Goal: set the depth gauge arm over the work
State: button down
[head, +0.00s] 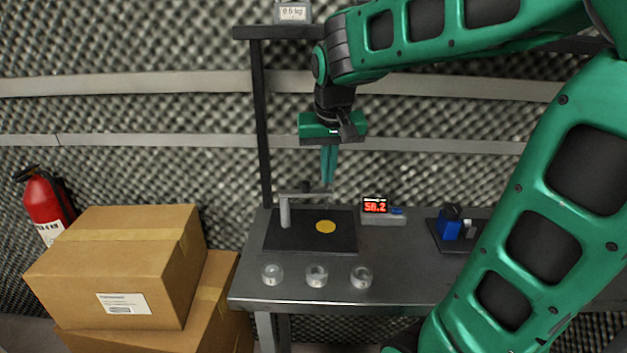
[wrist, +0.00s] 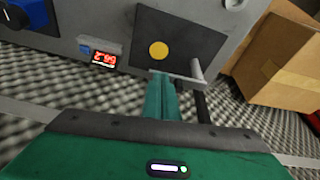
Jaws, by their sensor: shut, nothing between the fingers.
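The depth gauge is a grey post (head: 285,212) with a thin horizontal arm (head: 308,196), standing on a dark base plate (head: 270,240). A flat yellow disc, the work (head: 325,227), lies on the plate right of the post. In the head view the arm's free end is behind the disc. My gripper (head: 328,180) is shut and empty, pointing down near the arm's free end. In the wrist view my gripper (wrist: 160,78) overlaps the arm (wrist: 188,79) near its end, with the post (wrist: 197,70) to the right and the disc (wrist: 159,49) beyond. I cannot tell whether the fingers touch the arm.
Several small glass jars (head: 317,275) stand along the bench's front. A red digital readout (head: 375,205) is right of the plate, and a blue device (head: 449,222) farther right. A dark upright (head: 262,120) rises behind. Cardboard boxes (head: 120,265) stand left of the bench.

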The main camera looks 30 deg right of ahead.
notch_tip(320, 180, up, 2)
send_over(306, 188)
jog(key=s+d, duration=0.1)
jog(key=s, duration=0.1)
jog(key=w+d+f+m, duration=0.1)
jog(key=w+d+f, duration=0.1)
jog(key=f, duration=0.6)
jog(key=shift+w+d+f, duration=0.2)
jog(key=shift+w+f, duration=0.05)
jog(key=shift+w, duration=0.4)
jog(key=shift+s+d, duration=0.1)
jog(key=shift+s, duration=0.05)
